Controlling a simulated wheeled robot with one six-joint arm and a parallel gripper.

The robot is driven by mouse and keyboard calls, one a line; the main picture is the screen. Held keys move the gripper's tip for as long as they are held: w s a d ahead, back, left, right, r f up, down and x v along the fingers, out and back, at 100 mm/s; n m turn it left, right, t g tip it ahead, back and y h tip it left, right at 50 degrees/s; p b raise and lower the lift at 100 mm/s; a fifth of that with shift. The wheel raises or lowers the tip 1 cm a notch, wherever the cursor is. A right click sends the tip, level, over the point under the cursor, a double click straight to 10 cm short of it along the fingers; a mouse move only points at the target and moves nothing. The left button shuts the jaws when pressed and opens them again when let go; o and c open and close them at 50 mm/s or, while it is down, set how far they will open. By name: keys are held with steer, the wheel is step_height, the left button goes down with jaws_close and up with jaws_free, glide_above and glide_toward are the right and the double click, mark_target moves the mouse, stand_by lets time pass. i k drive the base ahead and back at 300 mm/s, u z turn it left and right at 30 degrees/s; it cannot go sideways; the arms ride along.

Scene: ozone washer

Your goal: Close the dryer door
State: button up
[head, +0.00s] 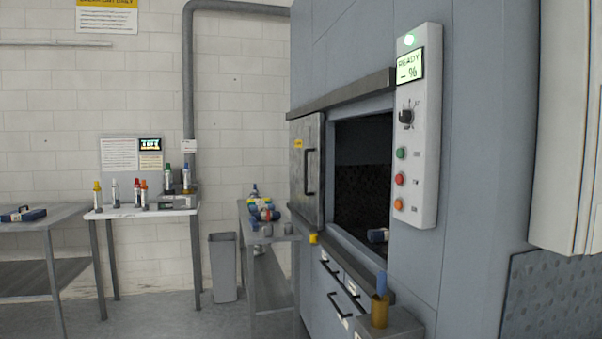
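The dryer (345,80) is a large grey cabinet right of centre in the head view. Its door (299,170) is a grey panel with a dark vertical handle (310,172) and a small yellow label. The door stands open at the left of the dark square opening (362,170), leaving most of it uncovered. I cannot tell whether it swings or slides. A blue and dark item (378,235) lies at the lower edge of the opening. My gripper is not in view.
A control panel (417,135) reading "READY" is right of the opening. Drawers with handles (345,290) are below; a brass-coloured cup (380,311) stands on a grey ledge at the front. A cluttered side table (270,285), grey bin (224,266) and bottle bench (140,212) stand left. Some floor is clear.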

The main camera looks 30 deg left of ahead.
mark_target(306, 133)
steer(key=u, duration=0.35)
steer(key=i, duration=0.45)
steer(key=u, duration=1.4)
steer(key=i, duration=1.25)
steer(key=u, duration=0.75)
steer(key=i, duration=2.05)
steer(key=z, duration=0.75)
steer(key=i, duration=1.05)
steer(key=z, duration=0.9)
